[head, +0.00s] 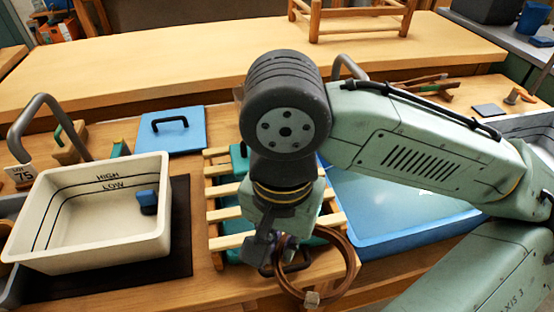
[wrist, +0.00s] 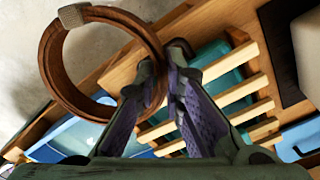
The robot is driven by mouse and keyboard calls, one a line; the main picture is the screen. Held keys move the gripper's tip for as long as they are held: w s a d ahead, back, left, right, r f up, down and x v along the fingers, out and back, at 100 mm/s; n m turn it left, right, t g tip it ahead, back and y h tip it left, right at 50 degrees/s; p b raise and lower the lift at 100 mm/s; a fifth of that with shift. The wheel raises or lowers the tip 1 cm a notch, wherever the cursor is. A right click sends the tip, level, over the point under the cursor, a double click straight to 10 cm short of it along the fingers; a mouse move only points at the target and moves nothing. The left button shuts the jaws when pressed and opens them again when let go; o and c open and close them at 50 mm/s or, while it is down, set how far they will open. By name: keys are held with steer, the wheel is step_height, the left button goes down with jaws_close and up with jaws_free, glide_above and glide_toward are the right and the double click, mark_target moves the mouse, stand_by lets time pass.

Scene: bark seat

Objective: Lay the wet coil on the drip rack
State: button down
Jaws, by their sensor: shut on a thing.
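The wet coil (head: 351,262) is a brown ring with a pale tag at its lower edge. My gripper (head: 284,262) is shut on one side of it. In the wrist view the coil (wrist: 52,82) hangs out to the left of the jaws (wrist: 160,78), with its tag at the top. The drip rack (head: 223,214) has pale wooden slats over a green tray. My gripper and the coil are at its front right in the head view, and my arm hides part of it. The slats also show in the wrist view (wrist: 230,65). I cannot tell the coil's height.
A white basin (head: 110,250) marked HIGH and LOW, with a blue block (head: 147,198) inside, stands left on a dark mat. A blue lid (head: 172,138) lies behind the rack. A blue tub of water (head: 400,215) is to the right, partly behind my arm.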

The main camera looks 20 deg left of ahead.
steer(key=shift+w+a, duration=0.2)
steer(key=shift+w, duration=0.5)
steer(key=w+a+f+p, duration=0.3)
steer(key=w+a+f, duration=0.2)
steer(key=w+a, duration=0.5)
steer(key=shift+w+a, duration=0.4)
steer(key=shift+a, duration=0.05)
steer(key=shift+f, duration=0.1)
steer(key=shift+f, duration=0.1)
steer(key=c, duration=1.7)
jaws_free()
step_height(320, 180, up, 13)
steer(key=shift+f+b, duration=0.2)
steer(key=shift+b, duration=0.35)
steer(key=shift+s+f, duration=0.1)
